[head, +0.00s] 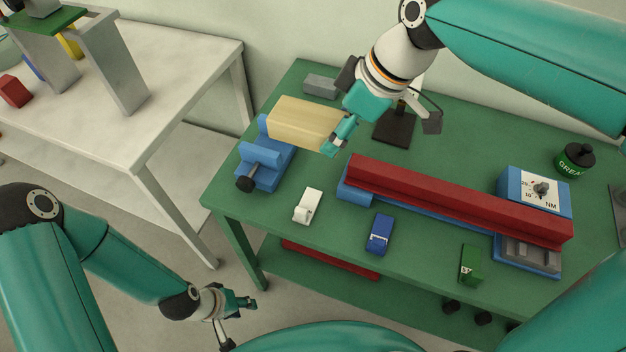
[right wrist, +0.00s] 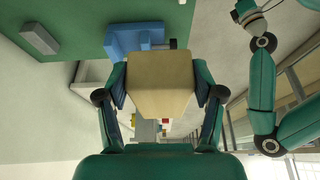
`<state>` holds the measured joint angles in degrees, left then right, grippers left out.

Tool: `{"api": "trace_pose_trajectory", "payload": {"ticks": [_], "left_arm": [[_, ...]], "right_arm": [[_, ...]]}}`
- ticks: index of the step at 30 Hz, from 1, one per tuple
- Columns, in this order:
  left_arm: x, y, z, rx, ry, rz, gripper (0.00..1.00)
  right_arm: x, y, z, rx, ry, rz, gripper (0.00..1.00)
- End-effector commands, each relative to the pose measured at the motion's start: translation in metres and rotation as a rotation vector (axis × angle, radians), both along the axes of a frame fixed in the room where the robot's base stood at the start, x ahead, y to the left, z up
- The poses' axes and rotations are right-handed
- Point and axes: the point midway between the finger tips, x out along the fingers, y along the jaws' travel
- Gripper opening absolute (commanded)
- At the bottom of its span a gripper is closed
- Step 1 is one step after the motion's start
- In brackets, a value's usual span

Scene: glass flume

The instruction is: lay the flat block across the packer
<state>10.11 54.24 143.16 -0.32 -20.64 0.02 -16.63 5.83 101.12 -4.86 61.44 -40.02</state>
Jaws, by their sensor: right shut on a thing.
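A pale tan block (head: 305,124) is held in my right gripper (head: 343,135), above the back left of the green table. In the right wrist view the block (right wrist: 160,85) sits between the two fingers of my right gripper (right wrist: 160,95). It hangs over or close to the blue vise (head: 262,165); the head view does not show whether they touch. I cannot tell for sure which thing is the packer; a small grey block (head: 321,86) lies at the table's back left. My left gripper (head: 243,301) is low in front of the table, away from these; its opening is unclear.
A long red bar (head: 440,192) lies on a blue rig with an NM dial (head: 541,190). White (head: 308,206), blue (head: 380,234) and green (head: 470,264) small items line the front. A grease pot (head: 575,160) stands at right. A white table (head: 180,80) stands left.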

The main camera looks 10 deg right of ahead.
Motion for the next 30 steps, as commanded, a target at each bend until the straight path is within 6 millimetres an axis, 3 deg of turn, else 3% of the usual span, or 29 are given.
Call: {"api": "trace_pose_trajectory", "payload": {"ticks": [5,12,18,26,30], "left_arm": [[-0.001,0.0,-0.002,0.0,0.001,0.0,0.4],[0.0,0.0,-0.002,0.0,0.001,0.0,0.4],[0.0,0.0,-0.001,0.0,0.0,0.0,0.4],[0.0,0.0,-0.001,0.0,0.0,0.0,0.4],[0.0,0.0,0.0,0.0,0.0,0.0,0.4]], "right_arm": [[-0.001,0.0,-0.031,-0.001,0.006,-0.001,0.26],[-0.001,-0.001,-0.096,-0.002,0.01,-0.002,0.26],[-0.001,-0.002,-0.139,-0.001,0.006,-0.007,0.26],[-0.001,-0.003,-0.16,-0.001,0.004,-0.007,0.26],[-0.002,-0.003,-0.18,-0.002,0.006,-0.008,0.26]]}}
